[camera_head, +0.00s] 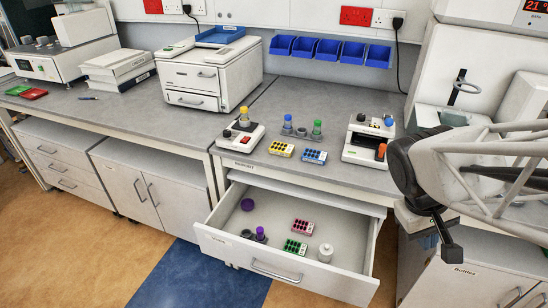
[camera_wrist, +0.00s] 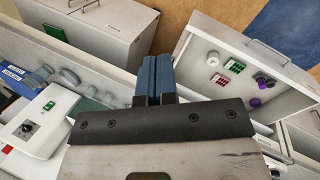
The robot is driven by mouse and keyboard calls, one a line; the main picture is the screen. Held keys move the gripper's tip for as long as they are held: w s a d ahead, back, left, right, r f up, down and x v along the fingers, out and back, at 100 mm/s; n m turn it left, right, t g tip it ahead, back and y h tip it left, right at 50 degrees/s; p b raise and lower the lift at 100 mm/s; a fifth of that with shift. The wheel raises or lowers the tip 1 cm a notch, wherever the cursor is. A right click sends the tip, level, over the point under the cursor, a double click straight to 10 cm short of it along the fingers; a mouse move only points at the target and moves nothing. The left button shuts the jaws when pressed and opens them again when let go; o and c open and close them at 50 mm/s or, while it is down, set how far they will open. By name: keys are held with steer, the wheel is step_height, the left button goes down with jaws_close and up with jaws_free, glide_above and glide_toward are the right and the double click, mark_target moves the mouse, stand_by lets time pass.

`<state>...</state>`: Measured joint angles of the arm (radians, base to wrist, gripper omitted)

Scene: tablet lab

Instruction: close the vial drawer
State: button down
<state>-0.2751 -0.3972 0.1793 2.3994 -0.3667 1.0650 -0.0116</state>
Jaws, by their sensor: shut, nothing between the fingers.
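The vial drawer (camera_head: 285,270) is pulled well out from under the bench in the head view, with a bar handle (camera_head: 275,273) on its pale front. It holds a pink rack (camera_head: 302,227), a green rack (camera_head: 295,246), a white bottle (camera_head: 325,253) and purple-capped items (camera_head: 261,235). In the wrist view the open drawer (camera_wrist: 278,108) is at the right, its handle (camera_wrist: 268,52) at the top. My gripper (camera_wrist: 155,62) has its blue fingers together and empty, left of and apart from the drawer. In the head view, my arm is at the right; its fingertips are hard to make out.
The bench (camera_head: 130,108) above carries a vial stand (camera_head: 300,130), yellow (camera_head: 282,149) and blue (camera_head: 314,156) racks, and small instruments. A cabinet (camera_head: 470,275) stands right of the drawer, under my arm. Open floor (camera_head: 200,280) lies at the drawer's front left.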

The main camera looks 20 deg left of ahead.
steer(key=w+a+f+n+t+h, duration=0.25)
steer(key=a+f+n, duration=0.25)
steer(key=a, duration=0.4)
steer(key=w+a+f+n+t+h, duration=0.2)
steer(key=w+a+f+n, duration=0.3)
steer(key=a, duration=0.5)
steer(key=w+a+f+n+t+h, duration=0.25)
steer(key=a+f+n, duration=0.3)
steer(key=a, duration=0.35)
steer(key=n+t+y, duration=1.1)
steer(key=n, duration=0.4)
glide_toward(213, 239)
steer(key=s, duration=0.6)
steer(key=shift+s+r, duration=0.25)
steer(key=shift+s, duration=0.05)
steer(key=shift+w, duration=0.1)
steer(key=shift+w, duration=6.95)
steer(key=shift+w, duration=0.1)
